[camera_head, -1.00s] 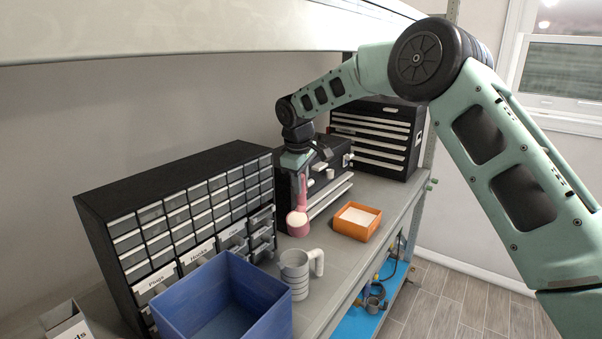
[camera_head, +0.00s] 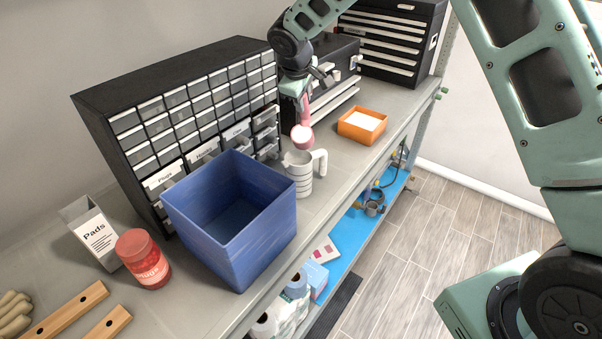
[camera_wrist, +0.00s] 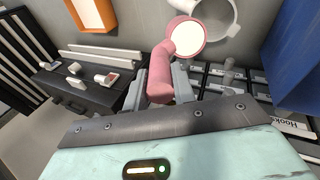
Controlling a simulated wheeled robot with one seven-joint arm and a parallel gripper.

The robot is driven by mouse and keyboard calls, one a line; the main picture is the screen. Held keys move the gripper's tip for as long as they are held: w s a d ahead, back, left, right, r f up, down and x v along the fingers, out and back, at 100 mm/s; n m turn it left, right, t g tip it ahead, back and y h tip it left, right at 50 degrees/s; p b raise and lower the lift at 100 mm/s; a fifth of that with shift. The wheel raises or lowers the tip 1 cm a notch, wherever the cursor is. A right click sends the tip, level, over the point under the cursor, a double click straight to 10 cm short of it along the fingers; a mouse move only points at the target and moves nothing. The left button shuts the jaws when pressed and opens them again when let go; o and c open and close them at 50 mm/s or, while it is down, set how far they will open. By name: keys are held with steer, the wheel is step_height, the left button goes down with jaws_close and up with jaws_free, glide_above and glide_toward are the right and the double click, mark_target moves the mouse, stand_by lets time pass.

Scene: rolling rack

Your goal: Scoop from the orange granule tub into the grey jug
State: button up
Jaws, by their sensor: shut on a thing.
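My gripper (camera_head: 298,92) is shut on the handle of a pink scoop (camera_head: 302,134). The scoop hangs with its bowl low, and the bowl shows white contents. In the wrist view the scoop (camera_wrist: 177,62) points away from the jaws, its bowl beside the jug's rim. The grey jug (camera_head: 303,179) stands upright on the shelf, just below the scoop in the head view, handle to the right. The jug also shows in the wrist view (camera_wrist: 232,22), its inside partly visible. The orange tub (camera_head: 361,127) holds white granules and stands right of the scoop. It shows in the wrist view too (camera_wrist: 107,20).
A blue bin (camera_head: 232,230) stands left of the jug. A black drawer cabinet (camera_head: 150,125) is behind, with some drawers pulled out. Black toolboxes (camera_head: 395,45) stand at the back. A red jar (camera_head: 143,262) and a Pads box (camera_head: 92,235) are at left.

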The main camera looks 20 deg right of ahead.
steer(key=shift+s+f+b, duration=0.1)
steer(key=shift+f+b, duration=0.3)
steer(key=shift+b, duration=0.35)
steer(key=shift+s+a+r+t+h+b, duration=0.1)
steer(key=shift+s+a+t+h+b, duration=0.5)
steer(key=shift+b, duration=2.55)
steer(key=shift+s+a+r+t+h+b, duration=0.1)
steer(key=shift+s+a+t+h+b, duration=0.45)
steer(key=shift+b, duration=2.55)
steer(key=shift+s+d+r+t+b, duration=0.15)
steer(key=shift+s+t+b, duration=0.15)
steer(key=shift+b, duration=0.2)
steer(key=shift+s+f+b, duration=0.15)
steer(key=shift+f+b, duration=0.05)
steer(key=shift+b, duration=0.45)
steer(key=shift+s+a+f+t+h+b, duration=0.15)
steer(key=shift+s+a+t+h+b, duration=0.5)
steer(key=shift+b, duration=2.55)
steer(key=shift+s+a+f+t+h+b, duration=0.1)
steer(key=shift+s+a+t+h+b, duration=0.5)
steer(key=shift+b, duration=2.55)
